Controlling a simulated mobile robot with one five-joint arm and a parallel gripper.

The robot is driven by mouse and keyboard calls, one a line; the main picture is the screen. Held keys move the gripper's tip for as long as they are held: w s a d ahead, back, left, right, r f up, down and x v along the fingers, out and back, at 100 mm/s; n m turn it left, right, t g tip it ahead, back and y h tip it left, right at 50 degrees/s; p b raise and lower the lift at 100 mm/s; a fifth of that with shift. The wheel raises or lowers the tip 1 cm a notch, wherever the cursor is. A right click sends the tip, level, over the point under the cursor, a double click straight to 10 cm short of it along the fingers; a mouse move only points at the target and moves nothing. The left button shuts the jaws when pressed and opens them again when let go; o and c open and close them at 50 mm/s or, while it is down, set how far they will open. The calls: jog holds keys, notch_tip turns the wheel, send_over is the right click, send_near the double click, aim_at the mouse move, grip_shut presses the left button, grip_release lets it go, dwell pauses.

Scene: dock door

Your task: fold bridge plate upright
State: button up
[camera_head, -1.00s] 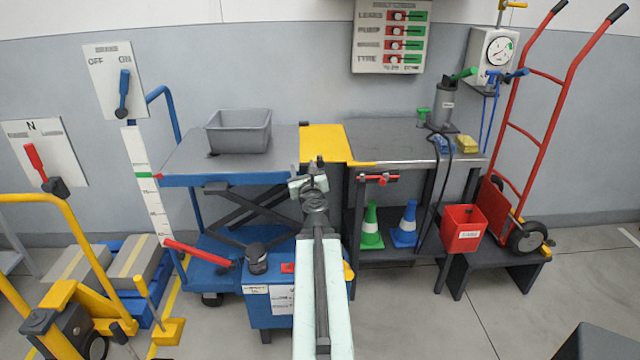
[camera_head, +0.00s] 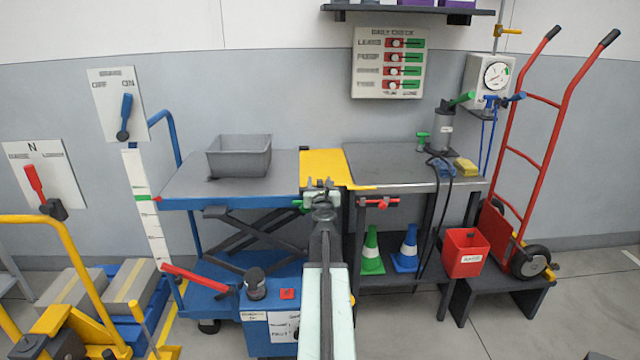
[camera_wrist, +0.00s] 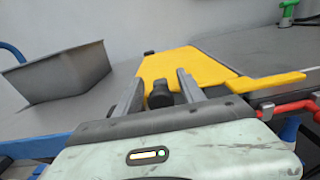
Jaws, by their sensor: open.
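The yellow bridge plate (camera_head: 324,166) lies flat across the gap between the blue lift table (camera_head: 180,178) and the grey bench (camera_head: 400,168). A yellow strip (camera_head: 362,187) runs along the bench's front edge from the plate; it also shows in the wrist view (camera_wrist: 268,81). My gripper (camera_head: 321,184) is at the front edge of the plate, open. In the wrist view my two fingers (camera_wrist: 160,85) point at the yellow plate (camera_wrist: 185,66), with a dark knob (camera_wrist: 159,95) between them. I cannot tell whether the fingers touch the plate or the knob.
A grey bin (camera_head: 240,156) stands on the lift table. A red handle (camera_head: 378,203) is on the bench front, right of my gripper. Green (camera_head: 372,252) and blue (camera_head: 406,250) cones stand below the bench. A red hand truck (camera_head: 550,150) leans at the right.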

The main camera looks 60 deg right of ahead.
grip_shut()
jog(key=shift+a, duration=0.1)
dwell(1.2)
jog(key=shift+d, duration=0.2)
jog(key=shift+a+r, duration=0.1)
